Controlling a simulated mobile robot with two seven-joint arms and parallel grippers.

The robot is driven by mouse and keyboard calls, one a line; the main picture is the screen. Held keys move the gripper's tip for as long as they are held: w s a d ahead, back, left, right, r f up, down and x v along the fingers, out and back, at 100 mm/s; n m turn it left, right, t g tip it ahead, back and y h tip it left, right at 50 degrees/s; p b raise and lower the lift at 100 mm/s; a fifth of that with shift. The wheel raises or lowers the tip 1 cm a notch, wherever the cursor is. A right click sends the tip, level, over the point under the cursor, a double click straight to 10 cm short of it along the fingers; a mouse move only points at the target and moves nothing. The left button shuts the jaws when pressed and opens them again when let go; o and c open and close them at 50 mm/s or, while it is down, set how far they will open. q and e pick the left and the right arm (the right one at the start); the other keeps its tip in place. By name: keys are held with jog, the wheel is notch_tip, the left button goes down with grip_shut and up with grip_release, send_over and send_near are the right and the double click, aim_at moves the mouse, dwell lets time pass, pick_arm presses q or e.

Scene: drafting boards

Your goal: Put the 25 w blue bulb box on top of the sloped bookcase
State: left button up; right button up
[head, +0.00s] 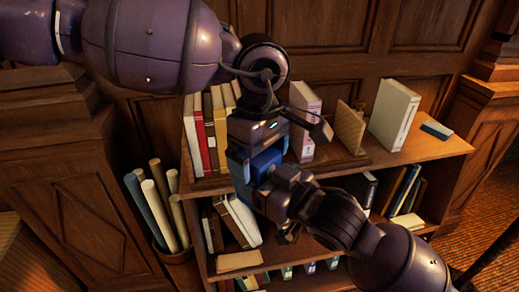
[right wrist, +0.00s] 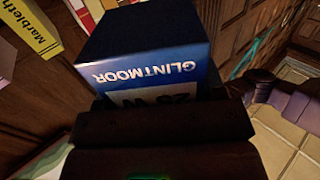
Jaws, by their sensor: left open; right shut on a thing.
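The blue bulb box (head: 265,163) is in front of the bookcase's left part, partly hidden by both grippers. In the right wrist view the box (right wrist: 150,58) shows a dark top face and a blue face with upside-down white print, "GLINTMOOR" and a partly covered "25 W". My right gripper (head: 270,188) is shut on the box from below right; it also shows in the right wrist view (right wrist: 160,120). My left gripper (head: 278,148) is open, just above and around the box in the picture; I cannot tell whether it touches. The bookcase (head: 432,150) has a wooden top.
Books (head: 207,135), a purple-and-white binder (head: 303,120), a wooden bookend (head: 349,128), a white binder (head: 393,113) and a small blue item (head: 436,130) stand or lie on the top. Rolled papers (head: 160,210) stand in a bin at left. Bare top shows at the right front.

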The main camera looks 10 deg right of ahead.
pick_arm(q)
jog(key=c, duration=1)
pick_arm(e)
jog(key=o, duration=1)
jog(key=shift+s, duration=0.1)
